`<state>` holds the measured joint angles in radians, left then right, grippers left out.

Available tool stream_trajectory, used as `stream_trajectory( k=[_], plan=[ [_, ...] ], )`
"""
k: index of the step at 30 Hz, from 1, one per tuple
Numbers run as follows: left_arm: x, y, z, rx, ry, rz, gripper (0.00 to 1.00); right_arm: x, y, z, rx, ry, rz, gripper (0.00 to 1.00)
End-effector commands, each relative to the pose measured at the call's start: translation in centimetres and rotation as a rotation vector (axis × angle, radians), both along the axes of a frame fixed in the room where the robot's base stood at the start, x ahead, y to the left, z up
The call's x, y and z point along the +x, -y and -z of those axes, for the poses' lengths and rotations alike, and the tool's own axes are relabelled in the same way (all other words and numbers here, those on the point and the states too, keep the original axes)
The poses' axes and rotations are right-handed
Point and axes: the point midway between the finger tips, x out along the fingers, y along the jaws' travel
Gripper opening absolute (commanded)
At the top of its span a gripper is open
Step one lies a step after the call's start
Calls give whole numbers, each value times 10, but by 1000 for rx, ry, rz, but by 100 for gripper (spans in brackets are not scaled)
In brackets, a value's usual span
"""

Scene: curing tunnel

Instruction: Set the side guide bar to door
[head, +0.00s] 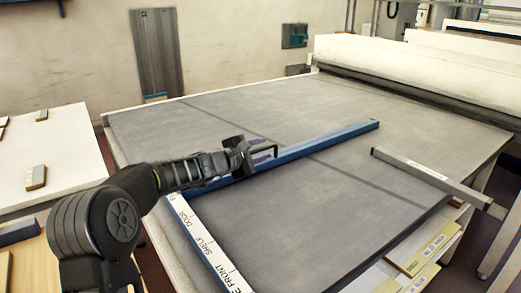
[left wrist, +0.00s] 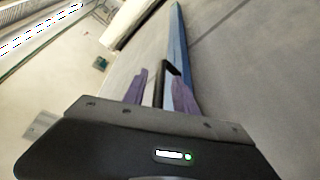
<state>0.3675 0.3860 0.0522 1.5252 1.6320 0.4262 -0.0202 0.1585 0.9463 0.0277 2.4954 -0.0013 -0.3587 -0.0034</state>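The blue side guide bar (head: 325,139) lies across the grey table, and its far part also shows in the left wrist view (left wrist: 178,40). A white label strip (head: 205,245) on the table's left edge reads DOOR, SHELF and a partly cut-off word ending in FRONT. The bar's near end is partly hidden by my arm, so I cannot tell its exact mark. My left gripper (head: 263,154) is at the bar, its purple fingertips apart on either side of a black handle (left wrist: 163,82). A gap shows beside the handle. My right gripper is out of view.
A white roller housing (head: 420,65) closes the far side. A pale side table (head: 60,150) with small blocks stands at left. Labelled boards (head: 425,250) lie below right.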

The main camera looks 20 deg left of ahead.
Motion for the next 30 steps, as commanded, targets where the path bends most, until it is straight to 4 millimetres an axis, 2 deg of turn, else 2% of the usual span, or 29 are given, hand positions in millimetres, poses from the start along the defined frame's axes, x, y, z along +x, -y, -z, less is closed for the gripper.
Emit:
stream_trajectory(
  k=[2,15,30],
  plan=[
    [0,0,0,0,0,0,34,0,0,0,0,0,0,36],
    [0,0,0,0,0,-1,0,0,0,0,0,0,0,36],
    [-1,0,0,0,-1,0,0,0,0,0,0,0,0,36]
  ],
)
